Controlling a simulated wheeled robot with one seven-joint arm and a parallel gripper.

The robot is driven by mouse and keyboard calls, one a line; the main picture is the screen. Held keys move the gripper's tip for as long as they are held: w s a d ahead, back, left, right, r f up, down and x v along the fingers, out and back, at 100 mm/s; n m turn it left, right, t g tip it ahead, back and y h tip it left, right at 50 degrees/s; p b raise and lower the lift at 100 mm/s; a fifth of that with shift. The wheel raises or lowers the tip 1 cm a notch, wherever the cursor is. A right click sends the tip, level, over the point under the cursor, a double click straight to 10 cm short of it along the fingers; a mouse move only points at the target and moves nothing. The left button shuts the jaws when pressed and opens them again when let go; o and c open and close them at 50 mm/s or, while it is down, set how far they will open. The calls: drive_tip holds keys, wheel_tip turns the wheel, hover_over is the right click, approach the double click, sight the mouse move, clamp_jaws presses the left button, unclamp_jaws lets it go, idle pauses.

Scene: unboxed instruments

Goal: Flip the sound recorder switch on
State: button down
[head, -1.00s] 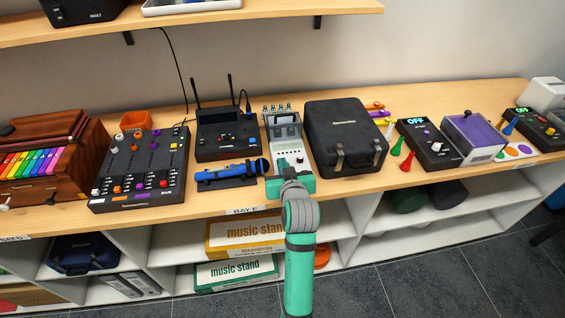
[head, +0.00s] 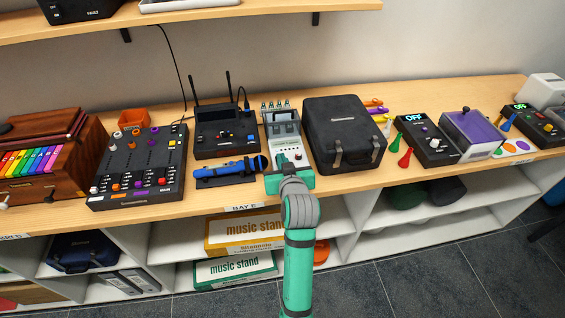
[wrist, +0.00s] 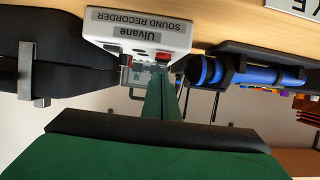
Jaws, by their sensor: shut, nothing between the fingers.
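The sound recorder (head: 284,128) is a light grey unit on the wooden counter, between a black receiver with antennas and a black case. In the wrist view its front (wrist: 138,30) appears upside down, labelled "Ulvane SOUND RECORDER", with a small red part (wrist: 162,57) near my fingertips. My gripper (head: 281,160) is shut and empty at the recorder's near end. In the wrist view my green fingers (wrist: 160,88) reach up to the recorder's panel. I cannot tell whether they touch it. The fingers hide part of the panel, and the switch's position is not clear.
Close on the left are a blue microphone (head: 228,169) in a holder and the black receiver (head: 226,133). The black case (head: 344,130) stands close on the right. Several other devices line the counter. A shelf (head: 230,13) hangs above at the back.

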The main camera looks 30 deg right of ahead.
drive_tip(key=shift+r, duration=0.1)
drive_tip(key=r, duration=0.2)
drive_tip(key=s+r, duration=0.1)
drive_tip(key=r, duration=0.1)
drive_tip(key=shift+a, duration=0.2)
drive_tip(key=s+a+r, duration=0.1)
drive_tip(key=s+a, duration=0.2)
drive_tip(key=s, duration=0.6)
drive_tip(key=shift+d, duration=0.15)
